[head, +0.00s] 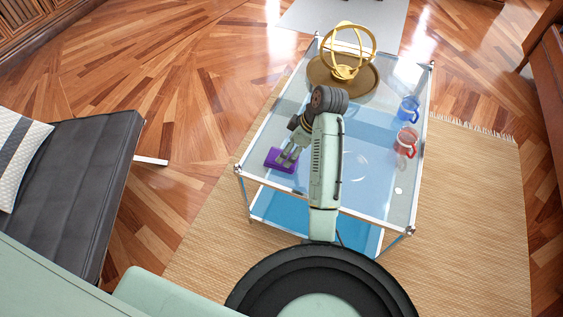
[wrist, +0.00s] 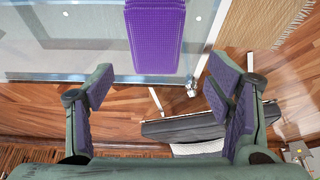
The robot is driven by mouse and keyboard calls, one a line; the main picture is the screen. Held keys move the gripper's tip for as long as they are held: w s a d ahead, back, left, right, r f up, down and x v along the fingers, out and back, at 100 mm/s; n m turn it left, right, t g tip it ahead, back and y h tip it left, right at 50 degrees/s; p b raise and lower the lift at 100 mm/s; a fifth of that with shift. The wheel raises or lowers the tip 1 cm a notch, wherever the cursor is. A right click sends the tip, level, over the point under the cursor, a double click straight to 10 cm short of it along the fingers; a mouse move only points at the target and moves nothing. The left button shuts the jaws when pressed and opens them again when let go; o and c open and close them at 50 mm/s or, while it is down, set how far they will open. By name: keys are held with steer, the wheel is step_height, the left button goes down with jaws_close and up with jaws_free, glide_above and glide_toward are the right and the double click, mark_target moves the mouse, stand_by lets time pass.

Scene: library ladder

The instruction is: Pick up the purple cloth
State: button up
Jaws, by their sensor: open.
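The purple cloth (head: 277,161) is a small folded rectangle lying on the glass table (head: 362,189) near its left front edge. In the wrist view the cloth (wrist: 155,38) is at the top centre, cut off by the upper frame edge. My gripper (head: 288,157) is over the cloth in the head view and hides part of it. In the wrist view my gripper (wrist: 161,88) is open and empty, its purple-padded fingers wide apart. The cloth lines up with the gap between them, beyond the fingertips. The height between them is hard to tell.
A gold ring ornament (head: 344,71) stands on a round brown tray (head: 320,79) at the table's far end. A blue mug (head: 408,109) and a red mug (head: 406,142) stand along the right side. A dark bench (head: 75,178) is at the left.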

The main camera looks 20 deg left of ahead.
mark_target(274, 152)
steer(key=x, duration=0.2)
steer(key=shift+a+f, duration=0.2)
steer(key=shift+f, duration=0.1)
steer(key=shift+w+p+x, duration=0.15)
steer(key=shift+p+x, duration=0.05)
steer(key=shift+x, duration=1)
steer(key=shift+w+p+x, duration=0.15)
steer(key=shift+p+x, duration=0.05)
steer(key=shift+x, duration=1.05)
steer(key=shift+f, duration=0.25)
steer(key=c, duration=1.2)
steer(key=shift+r, duration=0.1)
steer(key=shift+c, duration=0.2)
